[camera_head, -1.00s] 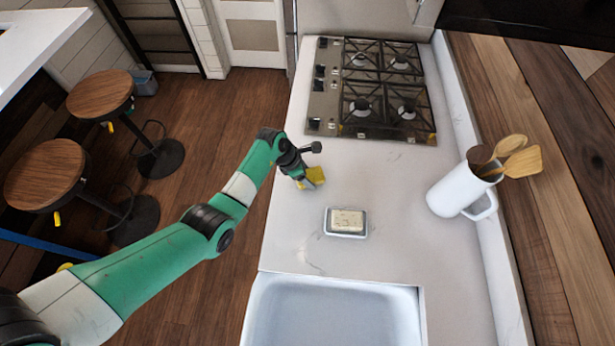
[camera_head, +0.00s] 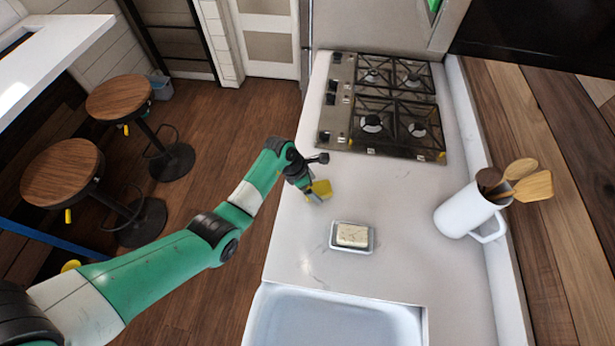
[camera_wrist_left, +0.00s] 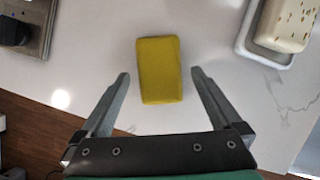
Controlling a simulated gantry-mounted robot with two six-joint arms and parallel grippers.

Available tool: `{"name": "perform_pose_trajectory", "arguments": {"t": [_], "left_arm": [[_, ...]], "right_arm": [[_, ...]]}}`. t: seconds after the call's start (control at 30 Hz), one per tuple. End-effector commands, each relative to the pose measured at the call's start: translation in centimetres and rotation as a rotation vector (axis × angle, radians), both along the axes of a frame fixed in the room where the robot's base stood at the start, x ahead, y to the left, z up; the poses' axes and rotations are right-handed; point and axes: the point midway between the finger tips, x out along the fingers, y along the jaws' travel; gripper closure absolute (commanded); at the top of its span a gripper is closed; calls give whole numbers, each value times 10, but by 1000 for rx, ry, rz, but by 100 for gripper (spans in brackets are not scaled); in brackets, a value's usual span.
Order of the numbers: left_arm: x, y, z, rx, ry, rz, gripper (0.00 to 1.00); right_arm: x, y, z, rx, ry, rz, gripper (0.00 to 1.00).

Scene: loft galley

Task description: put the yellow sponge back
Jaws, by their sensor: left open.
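The yellow sponge (camera_head: 321,188) lies on the white counter near its left edge, between the stove and the dish. In the left wrist view the sponge (camera_wrist_left: 159,69) lies ahead of and partly between the fingers, with a gap on each side. My left gripper (camera_head: 314,194) is open and empty, just above the counter; its two fingers (camera_wrist_left: 158,78) show apart in the wrist view. In the head view the gripper hides part of the sponge. A small pale dish (camera_head: 362,247) holds a cream speckled block (camera_head: 352,234). My right gripper is not in view.
The stove (camera_head: 385,105) stands behind the sponge. A white pitcher (camera_head: 465,212) with wooden utensils stands at the right by the wall. The sink (camera_head: 335,322) is in front. Counter between the dish and pitcher is clear. Stools (camera_head: 62,172) stand at the left.

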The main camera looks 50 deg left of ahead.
Motion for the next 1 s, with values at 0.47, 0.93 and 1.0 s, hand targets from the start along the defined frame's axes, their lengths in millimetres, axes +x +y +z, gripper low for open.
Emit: {"name": "perform_pose_trajectory", "arguments": {"t": [0.47,0.93,1.0], "left_arm": [[-33,17,93,0,-1,1,1],[-32,17,98,-4,-13,-1,1],[-19,10,109,-21,-72,-5,1]], "right_arm": [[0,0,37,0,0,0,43],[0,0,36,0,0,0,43],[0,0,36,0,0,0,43]]}}
